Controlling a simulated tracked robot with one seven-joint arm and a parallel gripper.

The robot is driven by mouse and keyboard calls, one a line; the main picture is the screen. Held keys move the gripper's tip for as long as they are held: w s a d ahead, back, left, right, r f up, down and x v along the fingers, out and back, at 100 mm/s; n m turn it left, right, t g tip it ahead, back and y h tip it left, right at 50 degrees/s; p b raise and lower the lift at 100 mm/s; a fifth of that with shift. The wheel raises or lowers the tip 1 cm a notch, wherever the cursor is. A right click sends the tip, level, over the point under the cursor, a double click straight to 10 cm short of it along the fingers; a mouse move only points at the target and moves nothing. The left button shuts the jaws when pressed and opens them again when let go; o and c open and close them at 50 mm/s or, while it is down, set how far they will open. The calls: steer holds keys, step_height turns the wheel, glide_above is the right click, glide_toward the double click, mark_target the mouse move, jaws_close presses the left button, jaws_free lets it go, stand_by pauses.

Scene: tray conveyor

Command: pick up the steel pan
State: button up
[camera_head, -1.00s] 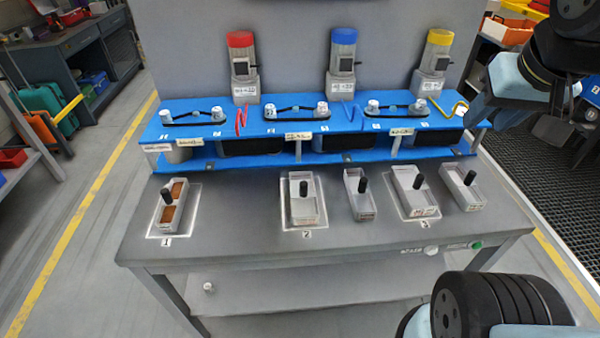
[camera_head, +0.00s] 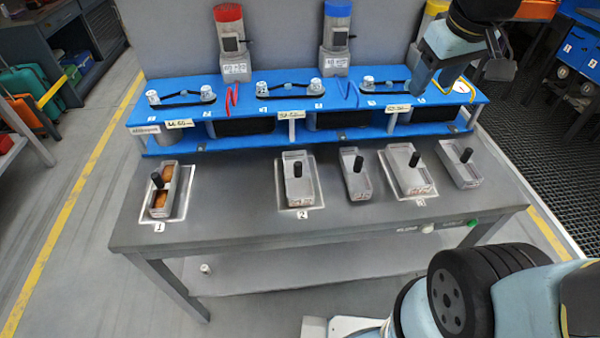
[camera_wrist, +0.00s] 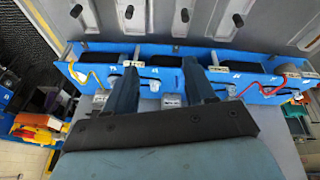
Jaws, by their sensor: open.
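Several small grey metal pans with upright black knobs stand on the grey bench in the head view. One pan (camera_head: 161,192) with brown contents is on spot 1 at the left. Another pan (camera_head: 299,190) is on spot 2, and a third pan (camera_head: 408,173) is on spot 3. More pans stand loose beside these, a middle one (camera_head: 356,178) and a right one (camera_head: 461,167). I cannot tell which is the steel pan. My gripper (camera_wrist: 159,66) is open and empty in the wrist view. In the head view it is above the blue shelf's right end, away from the pans.
The blue shelf (camera_head: 235,140) runs along the back of the bench, with dark openings, labels and small white-capped fittings. Red-, blue- and yellow-topped canisters stand behind it. The bench front (camera_head: 240,222) is clear. My dark wheel-like arm joint covers the lower right.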

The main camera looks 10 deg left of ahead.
steer(key=w+a+f+n+g, duration=0.1)
steer(key=w+a+f+n, duration=0.1)
steer(key=a+f+n, duration=0.3)
steer(key=w+a+f+n+g, duration=0.1)
steer(key=w+a+f+n, duration=0.15)
steer(key=a, duration=0.45)
steer(key=n+g, duration=0.2)
steer(key=n, duration=0.4)
glide_toward(296, 164)
steer(key=shift+m+h, duration=0.25)
steer(key=shift+h, duration=0.05)
steer(key=f, duration=0.8)
steer(key=shift+a, duration=0.2)
steer(key=shift+w+d+f, duration=0.1)
steer(key=shift+f, duration=1.15)
steer(key=shift+w+f, duration=0.1)
steer(key=shift+f, duration=1.15)
steer(key=shift+c, duration=0.4)
jaws_close()
